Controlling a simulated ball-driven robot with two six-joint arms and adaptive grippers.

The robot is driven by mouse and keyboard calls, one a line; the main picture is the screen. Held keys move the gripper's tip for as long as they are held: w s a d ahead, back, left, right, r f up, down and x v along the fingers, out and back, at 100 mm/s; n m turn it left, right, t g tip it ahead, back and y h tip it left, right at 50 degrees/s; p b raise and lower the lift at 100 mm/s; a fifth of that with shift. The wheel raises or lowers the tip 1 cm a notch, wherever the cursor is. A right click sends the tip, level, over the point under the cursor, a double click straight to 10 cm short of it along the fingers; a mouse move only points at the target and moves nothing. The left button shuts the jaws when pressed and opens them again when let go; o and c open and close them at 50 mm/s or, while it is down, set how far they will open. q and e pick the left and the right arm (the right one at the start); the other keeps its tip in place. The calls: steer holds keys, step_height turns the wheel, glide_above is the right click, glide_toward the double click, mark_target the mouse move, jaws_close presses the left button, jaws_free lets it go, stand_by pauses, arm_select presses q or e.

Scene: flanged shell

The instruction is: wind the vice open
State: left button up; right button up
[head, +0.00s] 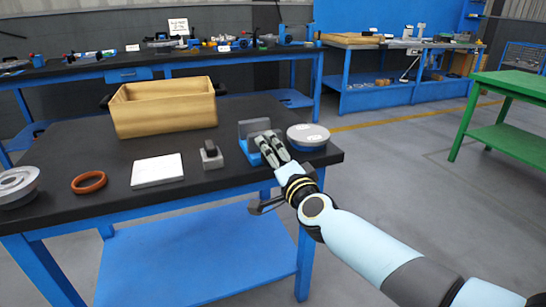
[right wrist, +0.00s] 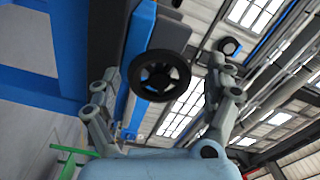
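The vice (head: 250,129), blue with grey jaw plates, stands near the right front edge of the black table. My right gripper (head: 268,146) is at the vice's front side and hides part of it in the head view. In the right wrist view my right gripper (right wrist: 163,78) is open, one finger on each side of a black round handwheel (right wrist: 162,54) on the vice's blue body (right wrist: 138,45). I see gaps between the wheel and both fingers. The width of the jaw opening is hard to tell. My left gripper is not in view.
A small grey block (head: 211,157), a white plate (head: 157,170), an orange ring (head: 89,182) and a grey round shell (head: 17,183) lie to the left. A cardboard-coloured bin (head: 165,113) stands behind them.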

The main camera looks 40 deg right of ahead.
steer(key=v, duration=0.7)
steer(key=shift+s+f, duration=0.1)
steer(key=shift+f, duration=0.05)
